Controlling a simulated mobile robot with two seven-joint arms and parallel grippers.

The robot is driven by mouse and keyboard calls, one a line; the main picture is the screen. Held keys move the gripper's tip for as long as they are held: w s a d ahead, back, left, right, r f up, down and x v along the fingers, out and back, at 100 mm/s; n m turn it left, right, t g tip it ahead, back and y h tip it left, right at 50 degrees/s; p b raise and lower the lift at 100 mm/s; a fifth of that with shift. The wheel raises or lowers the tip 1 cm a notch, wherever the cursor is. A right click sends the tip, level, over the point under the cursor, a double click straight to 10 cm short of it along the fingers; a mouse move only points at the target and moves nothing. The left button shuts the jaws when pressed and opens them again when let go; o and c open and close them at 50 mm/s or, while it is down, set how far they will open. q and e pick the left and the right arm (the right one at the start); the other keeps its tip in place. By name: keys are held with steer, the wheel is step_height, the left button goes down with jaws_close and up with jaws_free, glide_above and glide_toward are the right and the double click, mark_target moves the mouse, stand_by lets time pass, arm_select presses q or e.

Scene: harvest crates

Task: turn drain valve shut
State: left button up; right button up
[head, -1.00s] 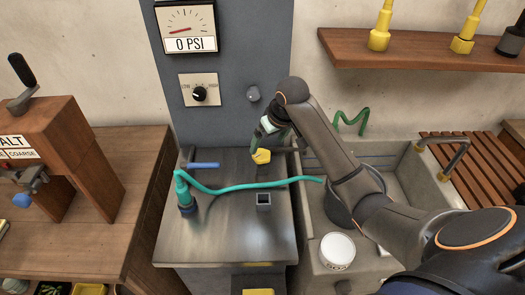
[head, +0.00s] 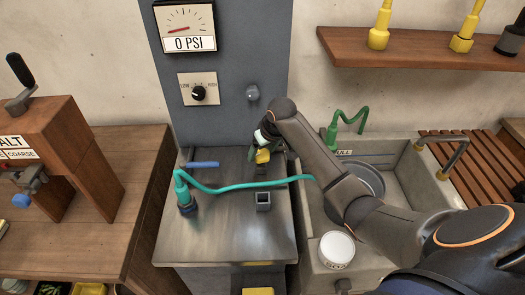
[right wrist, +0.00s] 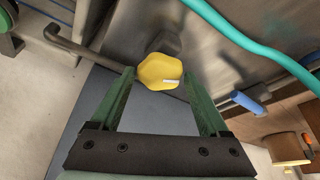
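A yellow lobed knob (head: 263,156), which looks like the drain valve's handle, sits at the right rear of the steel cabinet top (head: 230,225). My right gripper (head: 264,146) is right at it, covering part of it in the head view. In the right wrist view, the knob (right wrist: 160,72) shows a small white mark and lies between the tips of the open green fingers (right wrist: 158,76). A narrow gap seems to show on each side. A blue-handled lever (head: 203,165) lies at the left rear of the cabinet top. My left gripper is not in view.
A teal hose (head: 235,187) runs across the cabinet top from a fitting (head: 184,194), near a square metal socket (head: 263,201). A gauge (head: 186,27) reads 0 PSI on the panel. A sink (head: 410,165) with a pot and a white tub (head: 337,250) are at right.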

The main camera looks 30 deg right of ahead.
steer(key=c, duration=0.9)
steer(key=shift+c, duration=0.2)
